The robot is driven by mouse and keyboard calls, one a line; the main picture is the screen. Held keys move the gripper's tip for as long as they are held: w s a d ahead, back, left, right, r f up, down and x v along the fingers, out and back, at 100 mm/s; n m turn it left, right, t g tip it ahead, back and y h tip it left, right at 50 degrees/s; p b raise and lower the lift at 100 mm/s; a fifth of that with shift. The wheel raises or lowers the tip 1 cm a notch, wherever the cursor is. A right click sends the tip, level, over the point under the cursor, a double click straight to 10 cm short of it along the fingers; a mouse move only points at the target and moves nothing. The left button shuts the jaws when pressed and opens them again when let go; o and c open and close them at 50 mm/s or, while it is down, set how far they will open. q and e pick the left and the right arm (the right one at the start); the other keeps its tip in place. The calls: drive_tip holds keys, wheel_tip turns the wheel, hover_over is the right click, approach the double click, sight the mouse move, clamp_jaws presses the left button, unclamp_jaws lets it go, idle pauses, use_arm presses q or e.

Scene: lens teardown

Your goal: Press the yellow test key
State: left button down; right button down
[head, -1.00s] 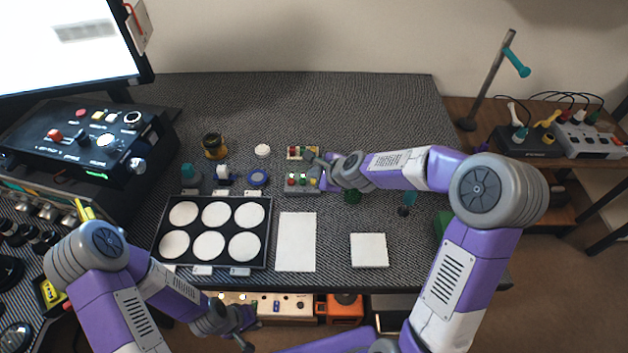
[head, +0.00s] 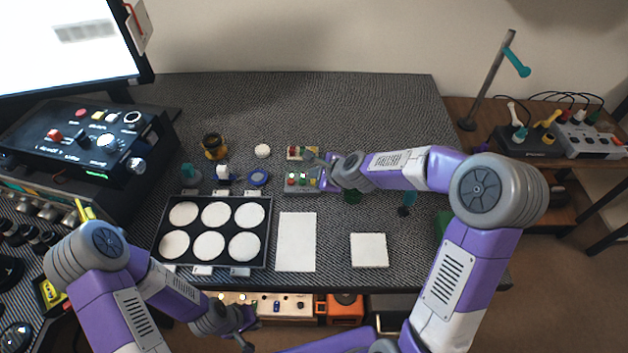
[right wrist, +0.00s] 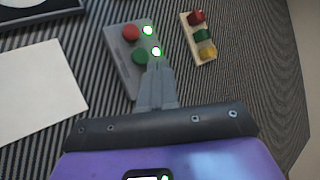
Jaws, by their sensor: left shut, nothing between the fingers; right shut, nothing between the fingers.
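A grey key box (head: 302,190) stands on the mat, with a red key (right wrist: 131,33), a green key (right wrist: 140,56) and two lit green lamps in the right wrist view. A small yellow spot (head: 313,183) shows at its right end in the head view; in the right wrist view my fingers cover that part. My right gripper (right wrist: 158,68) is shut and empty, its tips over the box's end near the second lamp. I cannot tell whether they touch. My left gripper (head: 247,338) is shut and empty, low at the table's front edge.
A tan block (right wrist: 199,40) with red, green and yellow pieces lies just beyond the box. A black tray (head: 157,246) with white discs, a white sheet (head: 296,242) and a white pad (head: 369,250) lie in front. The mat's far right is clear.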

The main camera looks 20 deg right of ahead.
drive_tip(key=shift+f, duration=0.1)
drive_tip(key=shift+f+b, duration=0.4)
drive_tip(key=shift+b, duration=0.1)
drive_tip(key=shift+f, duration=0.35)
idle(0.7)
drive_tip(key=shift+r, duration=0.1)
drive_tip(key=shift+r+p, duration=0.65)
drive_tip(key=shift+r, duration=0.1)
wheel_tip(320, 180, up, 5)
drive_tip(key=p, duration=0.4)
drive_tip(key=shift+r+p, duration=0.1)
drive_tip(key=shift+p, duration=0.2)
